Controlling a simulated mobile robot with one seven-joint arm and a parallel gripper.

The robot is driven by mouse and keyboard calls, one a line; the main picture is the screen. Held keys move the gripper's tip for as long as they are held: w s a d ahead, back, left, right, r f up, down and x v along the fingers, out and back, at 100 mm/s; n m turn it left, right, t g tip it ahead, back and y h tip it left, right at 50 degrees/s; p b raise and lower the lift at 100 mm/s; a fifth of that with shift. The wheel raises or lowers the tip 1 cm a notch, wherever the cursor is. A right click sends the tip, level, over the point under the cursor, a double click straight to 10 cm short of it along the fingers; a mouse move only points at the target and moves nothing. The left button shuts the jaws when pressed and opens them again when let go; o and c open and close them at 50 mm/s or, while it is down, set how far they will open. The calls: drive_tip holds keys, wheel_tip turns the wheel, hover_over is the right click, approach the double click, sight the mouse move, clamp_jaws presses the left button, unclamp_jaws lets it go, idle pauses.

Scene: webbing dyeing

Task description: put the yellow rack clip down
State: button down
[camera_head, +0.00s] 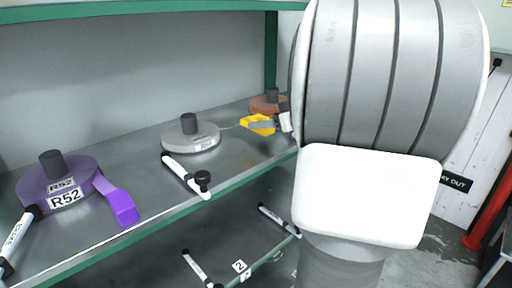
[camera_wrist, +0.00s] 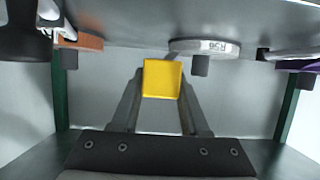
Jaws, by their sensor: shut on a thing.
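The yellow rack clip (camera_head: 258,124) is just above the grey metal shelf, between the grey reel and the orange-brown reel. My gripper (camera_head: 271,125) is shut on it; my large arm link hides most of the wrist to the right. In the wrist view the yellow clip (camera_wrist: 162,79) shows as a square block between the tips of my two fingers (camera_wrist: 161,97). I cannot tell whether the clip touches the shelf.
The shelf (camera_head: 140,152) carries a grey reel (camera_head: 190,138), an orange-brown reel (camera_head: 262,104) and a purple reel (camera_head: 55,182) labelled R52, with a purple clip (camera_head: 118,203) beside it. A white-and-black bar (camera_head: 184,174) lies near the front edge. A lower shelf runs below.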

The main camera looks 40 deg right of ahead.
sight(257, 154)
drive_tip(key=shift+s+a+f, duration=0.1)
drive_tip(key=shift+a+f, duration=0.25)
drive_tip(key=shift+a, duration=0.2)
drive_tip(key=shift+a+f, duration=0.3)
drive_tip(key=shift+a, duration=0.25)
drive_tip(key=shift+a+f, duration=0.15)
drive_tip(key=shift+f, duration=0.05)
drive_tip(key=shift+f+b, duration=0.55)
drive_tip(key=shift+f, duration=1.3)
drive_tip(key=shift+f, duration=0.15)
drive_tip(key=shift+c, duration=2.1)
unclamp_jaws()
